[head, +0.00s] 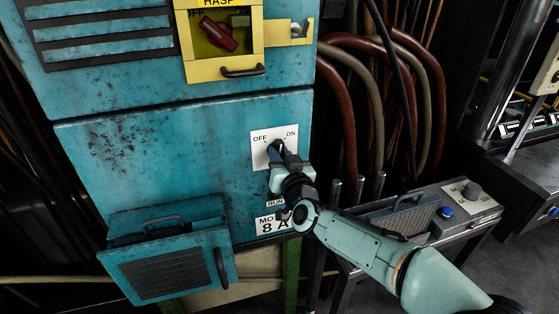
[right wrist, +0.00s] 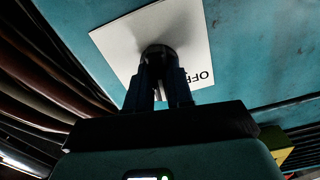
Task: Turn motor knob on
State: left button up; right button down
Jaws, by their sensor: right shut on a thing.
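The motor knob is a dark knob (right wrist: 158,54) on a white plate (head: 261,152) marked OFF and ON, set on the front of the blue cabinet (head: 180,150). The plate also shows in the right wrist view (right wrist: 120,42), where only OFF is readable. My right gripper (head: 277,152) is at the plate, its two fingers shut on the knob. The fingers (right wrist: 160,82) and knob touch in the right wrist view. The knob's pointer is hidden by the gripper, so its setting cannot be told. My left gripper is not in view.
A yellow hasp box (head: 223,65) with a red switch (head: 218,34) is above the plate. A blue vented box (head: 160,268) juts out at lower left. Thick hoses (head: 345,110) hang to the right. A control bench (head: 460,208) with a blue button stands lower right, behind my right arm.

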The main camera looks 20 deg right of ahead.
jog(key=m+b, duration=0.1)
jog(key=m, duration=0.3)
jog(key=shift+d+b, duration=0.1)
jog(key=shift+b, duration=0.3)
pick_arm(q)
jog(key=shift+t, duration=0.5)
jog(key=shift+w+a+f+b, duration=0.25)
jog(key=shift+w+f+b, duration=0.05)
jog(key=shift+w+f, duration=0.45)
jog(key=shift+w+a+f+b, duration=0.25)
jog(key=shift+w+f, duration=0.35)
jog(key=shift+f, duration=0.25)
pick_arm(e)
jog(key=shift+r+m, duration=0.1)
jog(key=shift+m, duration=1.5)
jog(key=c, duration=1.1)
grip_release()
jog(key=shift+o, duration=0.5)
jog(key=shift+w, duration=0.1)
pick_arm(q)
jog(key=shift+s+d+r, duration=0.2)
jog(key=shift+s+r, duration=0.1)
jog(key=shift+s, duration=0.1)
pick_arm(e)
jog(key=s, duration=1.3)
jog(key=shift+s+d, duration=0.2)
jog(key=shift+d, duration=0.05)
